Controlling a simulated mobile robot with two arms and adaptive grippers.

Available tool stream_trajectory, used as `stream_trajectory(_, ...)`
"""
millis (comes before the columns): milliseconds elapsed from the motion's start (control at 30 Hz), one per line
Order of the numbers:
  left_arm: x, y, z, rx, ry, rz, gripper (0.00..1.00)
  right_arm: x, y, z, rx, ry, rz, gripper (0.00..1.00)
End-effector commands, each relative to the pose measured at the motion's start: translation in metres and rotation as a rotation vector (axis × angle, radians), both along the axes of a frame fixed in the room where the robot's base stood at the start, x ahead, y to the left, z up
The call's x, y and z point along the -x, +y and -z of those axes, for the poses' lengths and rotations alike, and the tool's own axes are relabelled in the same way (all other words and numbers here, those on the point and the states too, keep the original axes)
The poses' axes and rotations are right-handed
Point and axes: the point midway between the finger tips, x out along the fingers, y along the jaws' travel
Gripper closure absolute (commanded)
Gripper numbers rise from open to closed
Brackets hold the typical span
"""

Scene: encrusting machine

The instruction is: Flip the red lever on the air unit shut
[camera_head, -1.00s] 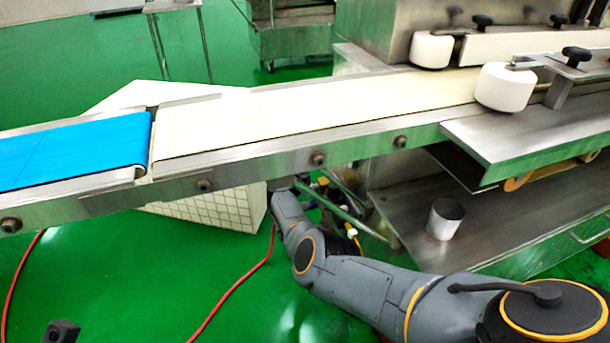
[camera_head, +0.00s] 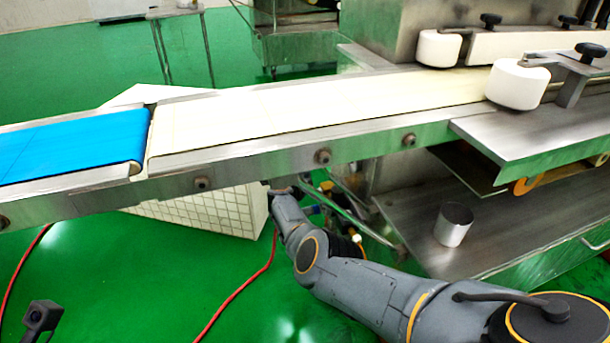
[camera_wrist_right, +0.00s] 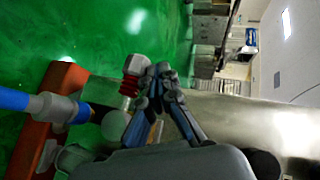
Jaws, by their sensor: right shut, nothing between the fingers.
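My right gripper (camera_wrist_right: 160,72) is shut and empty in the right wrist view, its fingertips together. Just left of the fingertips is a grey fitting with red rings (camera_wrist_right: 130,84), part of the air unit. A blue hose (camera_wrist_right: 18,98) and an orange-red bar (camera_wrist_right: 35,135) are farther left. I cannot tell for sure which red part is the lever, or how it is turned. In the head view small parts of the air unit (camera_head: 322,196) show under the conveyor, beside my right arm. The conveyor hides my right gripper there.
The conveyor (camera_head: 240,152) with blue (camera_head: 70,148) and cream belts crosses above my right arm. A white gridded box (camera_head: 215,210) stands left of the arm. A metal cup (camera_head: 453,225) sits on the lower steel shelf (camera_head: 415,215). A red hose (camera_head: 235,293) lies on the green floor.

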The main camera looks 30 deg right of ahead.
Motion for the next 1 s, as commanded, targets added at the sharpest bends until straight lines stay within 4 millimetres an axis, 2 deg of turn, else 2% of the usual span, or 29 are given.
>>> stream_trajectory(267,0.002,0.001,-0.002,0.003,-0.01,-0.001,0.6,-0.001,0.0,-0.002,-0.001,-0.001,-0.001,1.0)
stream_trajectory(433,0.001,0.001,-0.001,0.002,-0.008,-0.001,0.6,-0.002,0.002,-0.013,-0.004,-0.005,0.0,1.0)
stream_trajectory(567,0.001,0.001,-0.001,0.002,-0.006,-0.001,0.6,0.0,0.001,-0.026,-0.004,-0.005,0.003,1.0)
stream_trajectory(800,0.001,0.0,-0.001,0.001,-0.005,-0.001,0.6,-0.001,0.001,-0.07,-0.004,-0.008,0.003,1.0)
stream_trajectory(1000,0.001,0.0,-0.001,0.001,-0.005,-0.001,0.6,-0.001,0.001,-0.094,-0.002,-0.004,0.0,1.0)
